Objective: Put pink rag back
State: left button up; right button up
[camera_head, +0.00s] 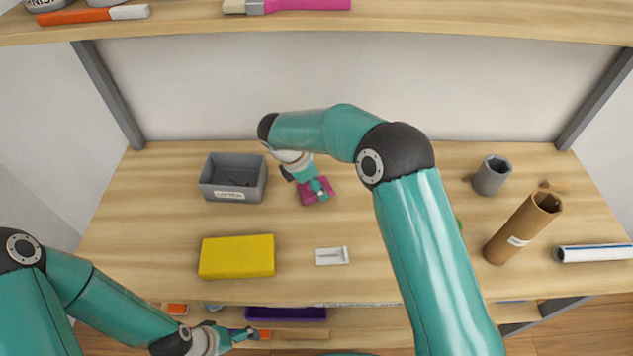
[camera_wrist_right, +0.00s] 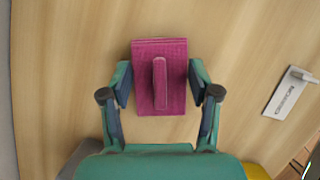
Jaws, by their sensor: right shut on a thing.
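The pink rag (camera_head: 313,196) is on the middle shelf, right of the grey bin. In the right wrist view the rag (camera_wrist_right: 144,90) is a magenta rectangle with a raised strip along its middle. My right gripper (camera_head: 317,187) is shut on the rag, one finger at each side edge; the wrist view shows both fingers of the gripper (camera_wrist_right: 160,88). I cannot tell whether the rag touches the shelf. My left gripper (camera_head: 240,335) is low at the left, by the lower shelf, and its jaws are too small to read.
The grey bin (camera_head: 210,190) stands left of the rag. A yellow block (camera_head: 237,257) and a white label card (camera_head: 332,256) lie in front. A grey cup (camera_head: 491,175), brown tube (camera_head: 522,227) and white roll (camera_head: 595,253) are at right. The upper shelf (camera_head: 400,17) overhangs the back.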

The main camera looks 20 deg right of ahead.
aim_at(304, 191)
jog(key=shift+f+b, duration=0.3)
jog(key=shift+f, duration=0.25)
jog(key=o, duration=1.2)
jog(key=shift+o, duration=0.2)
jog(key=c, duration=0.4)
jog(key=shift+r, duration=0.15)
jog(key=p+v, duration=0.6)
jog(key=v, duration=0.2)
jog(key=shift+r, duration=0.15)
jog(key=shift+a+r, duration=0.25)
jog(key=shift+r, duration=0.05)
